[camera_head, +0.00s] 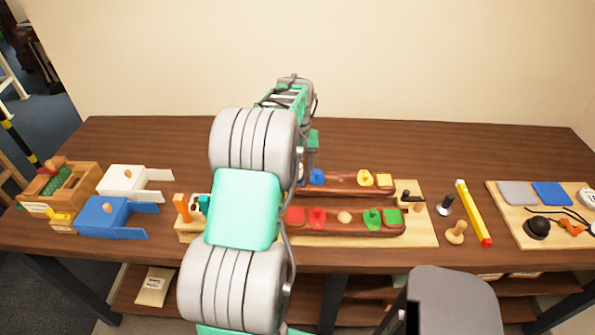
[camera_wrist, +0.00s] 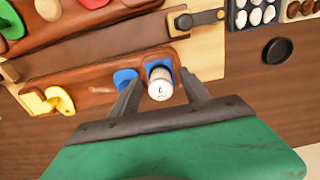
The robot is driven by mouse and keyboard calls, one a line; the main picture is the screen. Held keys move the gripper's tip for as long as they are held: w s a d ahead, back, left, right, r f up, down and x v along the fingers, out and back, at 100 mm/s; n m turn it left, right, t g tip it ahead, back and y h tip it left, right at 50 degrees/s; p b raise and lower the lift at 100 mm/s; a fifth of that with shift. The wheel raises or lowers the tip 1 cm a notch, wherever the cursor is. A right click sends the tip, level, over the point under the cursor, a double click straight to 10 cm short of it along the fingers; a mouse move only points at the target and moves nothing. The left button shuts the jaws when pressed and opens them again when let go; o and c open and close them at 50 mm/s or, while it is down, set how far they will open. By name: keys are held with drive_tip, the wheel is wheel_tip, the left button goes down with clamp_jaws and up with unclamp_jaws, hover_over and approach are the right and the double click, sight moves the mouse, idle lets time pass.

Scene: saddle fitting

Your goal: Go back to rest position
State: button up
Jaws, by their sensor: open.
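My gripper (camera_wrist: 158,77) is open over the rear brown wooden saddle block (camera_wrist: 98,86). Its fingers stand on either side of a small white-topped cylinder (camera_wrist: 160,88), with a visible gap on at least the right side. The cylinder sits by a blue square (camera_wrist: 174,62) at the end of the block. A blue saddle piece (camera_wrist: 121,77) is just left of it, close to the left finger. In the head view my arm hides most of the gripper (camera_head: 312,163) and the cylinder. A yellow piece (camera_head: 365,177) and yellow square (camera_head: 384,180) are at the block's other end.
The front block (camera_head: 358,227) carries red and green pieces on the pale board (camera_head: 425,232). Blue (camera_head: 103,217) and white (camera_head: 122,180) boxes stand left. A yellow-red stick (camera_head: 473,212) and tray (camera_head: 507,222) lie right. The table behind is clear.

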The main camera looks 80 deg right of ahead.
wheel_tip(320, 180, up, 7)
drive_tip(key=shift+f+b, duration=0.15)
drive_tip(key=shift+b, duration=0.35)
drive_tip(key=shift+w+a, duration=0.15)
drive_tip(key=shift+w, duration=0.15)
drive_tip(key=w+a+r+n+t+h, duration=0.1)
drive_tip(key=w+a+r+n, duration=0.2)
drive_tip(key=w+a, duration=0.75)
drive_tip(key=w+a+r+n, duration=0.2)
drive_tip(key=w+a+n, duration=0.2)
drive_tip(key=w+a, duration=0.7)
drive_tip(key=w+a+n+t, duration=0.1)
drive_tip(key=w+a+n, duration=0.3)
drive_tip(key=a, duration=0.9)
drive_tip(key=s+a+f+n+t, duration=0.1)
drive_tip(key=a+n, duration=0.1)
drive_tip(key=a, duration=0.7)
drive_tip(key=s+a+f+n+t+y, duration=0.1)
drive_tip(key=s+a+f+n, duration=0.1)
drive_tip(key=a, duration=0.7)
drive_tip(key=shift+a+n, duration=0.3)
drive_tip(key=shift+a, duration=0.1)
drive_tip(key=shift+f, duration=0.1)
